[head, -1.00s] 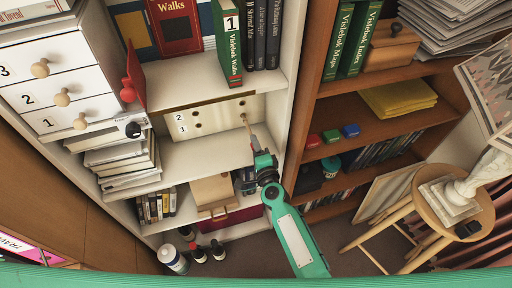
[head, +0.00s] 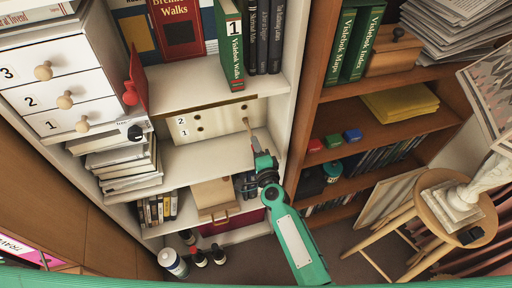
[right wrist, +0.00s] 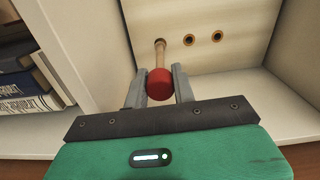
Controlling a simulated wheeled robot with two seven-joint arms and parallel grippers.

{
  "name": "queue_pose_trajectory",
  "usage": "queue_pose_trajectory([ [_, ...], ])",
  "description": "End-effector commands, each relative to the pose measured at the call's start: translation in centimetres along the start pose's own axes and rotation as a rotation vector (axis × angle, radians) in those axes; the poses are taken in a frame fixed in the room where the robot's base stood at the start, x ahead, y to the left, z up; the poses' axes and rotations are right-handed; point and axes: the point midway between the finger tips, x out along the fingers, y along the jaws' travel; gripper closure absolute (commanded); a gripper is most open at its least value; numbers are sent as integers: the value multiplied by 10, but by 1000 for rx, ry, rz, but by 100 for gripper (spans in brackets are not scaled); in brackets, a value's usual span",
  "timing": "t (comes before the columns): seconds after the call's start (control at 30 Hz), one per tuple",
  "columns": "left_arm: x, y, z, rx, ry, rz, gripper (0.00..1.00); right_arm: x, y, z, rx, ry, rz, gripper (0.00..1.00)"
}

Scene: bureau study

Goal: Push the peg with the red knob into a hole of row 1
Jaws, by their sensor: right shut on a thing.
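The light wooden panel (head: 222,122) stands in the white shelf, with row labels 2 above 1 at its left and dark holes beside them. The wooden peg (right wrist: 160,55) points at the panel, its far end at the panel face; I cannot tell whether it is in a hole or which row it meets. My right gripper (right wrist: 160,86) is shut on the red knob (right wrist: 160,84) at the peg's near end. Two open holes (right wrist: 188,40) show right of the peg in the right wrist view. In the head view my right gripper (head: 262,158) is before the panel's right end. My left gripper is not in view.
The shelf's right upright (head: 285,110) is close beside my right gripper. Books (head: 235,50) stand above the panel; a wooden box (head: 213,197) is below. White drawers (head: 60,85) and stacked books (head: 125,165) are at left. The shelf board left of the gripper is clear.

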Motion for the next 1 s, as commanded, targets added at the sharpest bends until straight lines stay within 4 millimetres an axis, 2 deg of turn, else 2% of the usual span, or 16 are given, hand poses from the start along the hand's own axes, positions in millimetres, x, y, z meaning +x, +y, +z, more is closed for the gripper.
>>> queue_pose_trajectory([
  [0.6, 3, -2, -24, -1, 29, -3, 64, 13, 0, 0, 0, 0, 0, 97],
  [0.63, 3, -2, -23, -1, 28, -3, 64, 13, 0, 0, 0, 0, 0, 72],
  [0.73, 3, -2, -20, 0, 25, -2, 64, 13, 0, 0, 0, 0, 0, 52],
  [0.77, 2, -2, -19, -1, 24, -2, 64, 13, 0, 0, 0, 0, 0, 49],
  [0.97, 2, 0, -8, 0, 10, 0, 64, 13, 0, 0, 0, 0, 0, 49],
  [1.0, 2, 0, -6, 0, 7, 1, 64, 13, 0, 0, 0, 0, 0, 41],
])
